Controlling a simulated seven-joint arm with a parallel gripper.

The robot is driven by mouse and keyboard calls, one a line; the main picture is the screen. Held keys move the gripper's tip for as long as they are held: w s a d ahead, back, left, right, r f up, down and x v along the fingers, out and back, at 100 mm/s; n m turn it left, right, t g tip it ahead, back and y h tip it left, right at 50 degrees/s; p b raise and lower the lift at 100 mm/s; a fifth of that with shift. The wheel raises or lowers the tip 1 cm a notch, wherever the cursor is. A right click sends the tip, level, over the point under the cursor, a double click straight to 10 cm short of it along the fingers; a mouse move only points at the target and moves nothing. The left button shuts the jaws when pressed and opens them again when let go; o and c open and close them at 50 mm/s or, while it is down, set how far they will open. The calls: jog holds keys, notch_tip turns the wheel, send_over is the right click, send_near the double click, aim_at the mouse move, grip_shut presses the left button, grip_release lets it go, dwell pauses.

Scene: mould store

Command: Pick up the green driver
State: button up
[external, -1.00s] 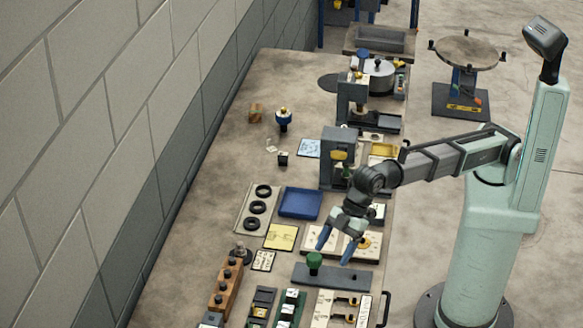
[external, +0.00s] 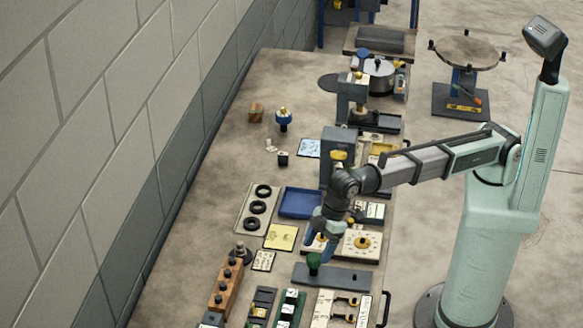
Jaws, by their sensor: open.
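The green driver (external: 313,262) has a rounded green knob on top and stands at the left part of a dark grey block (external: 350,277) near the front of the bench. My gripper (external: 319,247) is open and points down, right above and behind the green driver. Its blue-tipped fingers partly overlap the knob's upper edge in this view. I cannot tell whether they touch it or how far apart they are.
A blue tray (external: 299,202) and a yellow card (external: 281,237) lie left of my gripper. A wooden rack of black knobs (external: 226,288) stands at the front left. A dial panel (external: 362,243) lies to the right. The bench's left strip is fairly clear.

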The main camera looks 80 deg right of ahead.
aim_at(315, 256)
jog(key=shift+x, duration=2.8)
jog(key=shift+a, duration=0.1)
jog(key=c, duration=1.1)
jog(key=shift+r, duration=0.1)
